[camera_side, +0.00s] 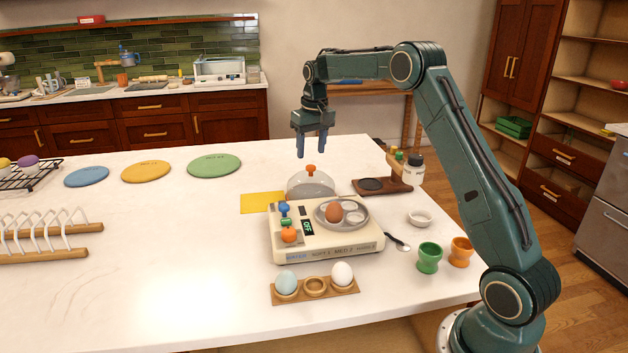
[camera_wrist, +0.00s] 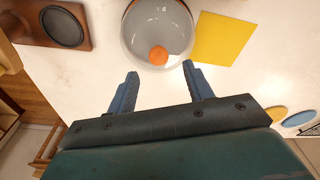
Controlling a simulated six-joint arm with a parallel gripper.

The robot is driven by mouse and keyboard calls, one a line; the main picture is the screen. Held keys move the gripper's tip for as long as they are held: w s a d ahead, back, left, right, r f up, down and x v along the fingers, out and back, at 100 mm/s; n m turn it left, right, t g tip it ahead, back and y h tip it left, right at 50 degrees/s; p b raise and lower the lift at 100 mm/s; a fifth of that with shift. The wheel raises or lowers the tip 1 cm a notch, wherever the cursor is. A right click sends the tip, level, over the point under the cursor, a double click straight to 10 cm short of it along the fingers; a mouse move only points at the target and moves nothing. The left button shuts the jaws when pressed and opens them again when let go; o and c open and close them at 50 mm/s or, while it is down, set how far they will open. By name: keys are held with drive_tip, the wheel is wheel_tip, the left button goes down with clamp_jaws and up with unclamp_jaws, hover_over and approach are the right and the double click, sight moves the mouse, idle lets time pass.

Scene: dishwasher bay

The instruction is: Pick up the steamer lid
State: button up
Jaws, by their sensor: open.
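The steamer lid (camera_side: 311,184) is a clear dome with an orange knob (camera_side: 311,169). In the side view it sits on the white counter just behind the egg cooker. It also shows in the wrist view (camera_wrist: 150,30), top centre, with the knob (camera_wrist: 158,56) facing the camera. My gripper (camera_side: 313,156) is above and behind the lid, apart from it, with its fingers pointing down. In the wrist view the two blue fingers of my gripper (camera_wrist: 159,72) are spread, with nothing between them.
The cream egg cooker (camera_side: 350,243) holds a brown egg (camera_side: 334,214). A yellow cloth (camera_side: 262,202) lies left of the lid, and a wooden stand (camera_side: 375,190) is to its right. An egg tray (camera_side: 315,288) and two cups (camera_side: 429,257) are nearer.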

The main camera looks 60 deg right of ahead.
sight(311, 166)
drive_tip(key=shift+w+d+f, duration=0.1)
drive_tip(key=shift+f, duration=1.2)
drive_tip(key=shift+w+d+f, duration=0.1)
drive_tip(key=shift+f, duration=1.2)
clamp_jaws()
